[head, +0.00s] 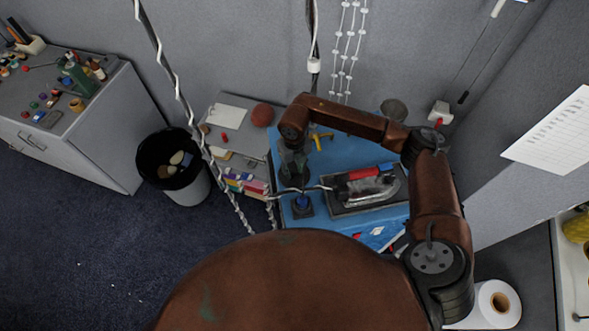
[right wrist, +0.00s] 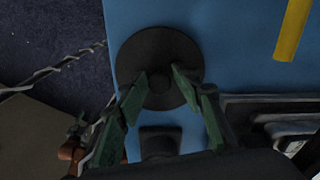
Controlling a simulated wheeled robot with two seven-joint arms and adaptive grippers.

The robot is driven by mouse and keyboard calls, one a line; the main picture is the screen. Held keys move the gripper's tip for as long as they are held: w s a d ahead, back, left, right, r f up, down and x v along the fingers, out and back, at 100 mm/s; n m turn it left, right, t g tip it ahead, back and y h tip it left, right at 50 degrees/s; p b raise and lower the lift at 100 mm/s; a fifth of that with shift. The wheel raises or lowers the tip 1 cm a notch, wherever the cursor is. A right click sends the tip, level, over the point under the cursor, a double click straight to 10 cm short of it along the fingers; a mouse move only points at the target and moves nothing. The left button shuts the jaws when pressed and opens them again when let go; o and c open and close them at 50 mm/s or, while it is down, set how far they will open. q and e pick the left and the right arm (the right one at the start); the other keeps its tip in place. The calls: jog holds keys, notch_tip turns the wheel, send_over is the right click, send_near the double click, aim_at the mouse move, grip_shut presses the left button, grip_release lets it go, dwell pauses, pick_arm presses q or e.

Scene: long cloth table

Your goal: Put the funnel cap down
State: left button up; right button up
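The funnel cap (right wrist: 158,48) is a dark round disc with a raised knob in the middle, seen from above in the right wrist view. In the head view, my right gripper (head: 294,172) is over the left part of the blue table (head: 283,209), and the cap is hard to make out there. Whether the cap touches the table is not clear. My left gripper is out of sight in both views.
A yellow tool (head: 321,137) lies behind. A white cable runs near the gripper.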

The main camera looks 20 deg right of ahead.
aim_at(294, 170)
jog(key=shift+r, duration=0.25)
notch_tip(294, 170, up, 12)
jog(key=b, duration=0.2)
jog(key=shift+b, duration=0.3)
